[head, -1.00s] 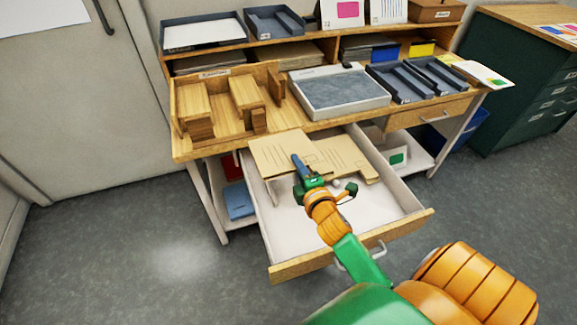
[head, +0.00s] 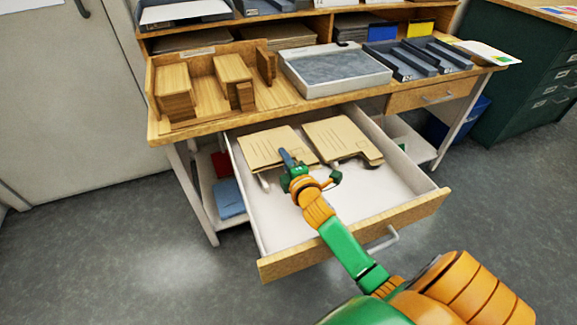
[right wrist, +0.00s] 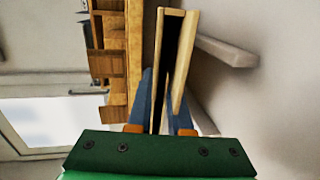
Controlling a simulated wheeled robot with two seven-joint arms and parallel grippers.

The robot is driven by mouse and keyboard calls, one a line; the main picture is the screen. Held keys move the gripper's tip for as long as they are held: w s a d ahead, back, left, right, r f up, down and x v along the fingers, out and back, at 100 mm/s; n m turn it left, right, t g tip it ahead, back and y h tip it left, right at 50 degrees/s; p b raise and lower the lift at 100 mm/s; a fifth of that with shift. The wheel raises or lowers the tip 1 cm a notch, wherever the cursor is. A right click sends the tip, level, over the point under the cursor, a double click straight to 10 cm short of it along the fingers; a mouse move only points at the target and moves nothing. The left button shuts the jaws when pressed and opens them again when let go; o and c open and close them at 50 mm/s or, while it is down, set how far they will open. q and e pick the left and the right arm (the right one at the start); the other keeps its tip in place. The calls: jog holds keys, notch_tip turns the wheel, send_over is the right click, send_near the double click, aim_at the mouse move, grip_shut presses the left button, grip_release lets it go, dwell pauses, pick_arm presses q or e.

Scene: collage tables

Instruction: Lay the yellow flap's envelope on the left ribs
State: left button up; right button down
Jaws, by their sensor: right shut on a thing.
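My right gripper (head: 289,160) is shut on the near edge of a tan envelope (head: 262,146) with dark printed lines, over the open drawer. In the right wrist view the fingers (right wrist: 165,105) sit on either side of the tan envelope (right wrist: 178,45). A second tan envelope (head: 335,133) lies in the drawer to its right, apart from it in the picture. I cannot make out a yellow flap on either. Two dark ribbed trays stand on the desk, a left one (head: 398,62) and a right one (head: 440,53). My left gripper is not in view.
The pulled-out drawer (head: 350,227) has bare floor toward its front. A grey-filled white tray (head: 335,72) and wooden blocks (head: 232,72) in a wooden tray stand on the desk. A yellow card (head: 420,27) and a blue card (head: 382,32) stand on the shelf behind.

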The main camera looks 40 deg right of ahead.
jog(key=shift+w+d+f, duration=0.1)
jog(key=shift+w+f, duration=0.15)
jog(key=shift+w, duration=0.15)
jog(key=c, duration=0.8)
grip_release()
jog(key=shift+o, duration=0.2)
jog(key=shift+s, duration=0.1)
jog(key=p+v, duration=0.1)
jog(key=v, duration=0.6)
